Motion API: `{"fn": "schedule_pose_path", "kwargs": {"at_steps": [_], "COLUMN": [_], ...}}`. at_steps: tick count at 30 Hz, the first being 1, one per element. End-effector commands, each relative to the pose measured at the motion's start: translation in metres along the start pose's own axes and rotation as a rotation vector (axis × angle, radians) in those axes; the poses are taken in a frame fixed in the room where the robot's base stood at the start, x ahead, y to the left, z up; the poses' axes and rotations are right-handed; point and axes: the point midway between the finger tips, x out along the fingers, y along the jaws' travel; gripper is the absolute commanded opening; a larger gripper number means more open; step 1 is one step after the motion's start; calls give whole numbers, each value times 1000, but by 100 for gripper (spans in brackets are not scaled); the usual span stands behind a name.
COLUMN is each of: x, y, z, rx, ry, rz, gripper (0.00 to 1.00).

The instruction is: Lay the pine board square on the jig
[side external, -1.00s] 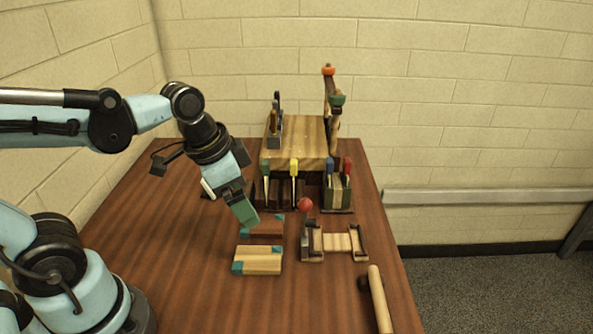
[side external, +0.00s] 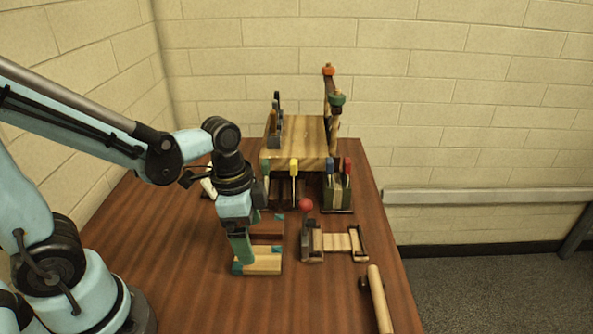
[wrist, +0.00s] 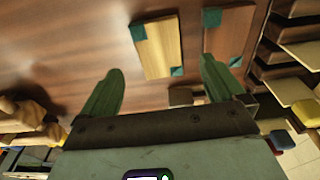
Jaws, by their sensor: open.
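The pine board (side external: 266,262) is a pale plank with teal corners, lying flat on the table; the wrist view also shows it (wrist: 158,47). My gripper (side external: 243,262) points down at the board's left part and hides some of it. In the wrist view my gripper (wrist: 162,82) is open, its two green fingers wide apart with nothing between the tips; the board lies beyond them. What looks like the jig (side external: 312,252), a low wooden frame with dark ends and a red knob, stands right of the board. I cannot tell whether the fingers touch the board or table.
A dark board with teal corners (wrist: 229,36) lies beside the pine board. Behind stand a wooden bench block (side external: 297,140) and racks of coloured-handled tools (side external: 338,195). A mallet (side external: 379,300) lies at the front right.

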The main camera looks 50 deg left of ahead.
Motion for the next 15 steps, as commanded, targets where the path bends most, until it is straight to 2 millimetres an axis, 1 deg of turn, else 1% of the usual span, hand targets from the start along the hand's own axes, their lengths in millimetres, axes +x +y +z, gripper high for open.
{"fn": "schedule_pose_path", "kwargs": {"at_steps": [8, 15], "x": [10, 34], "y": [0, 1], "z": [-1, -3], "rx": [0, -1], "ry": [0, 0], "rz": [0, 0], "gripper": [96, 96]}}
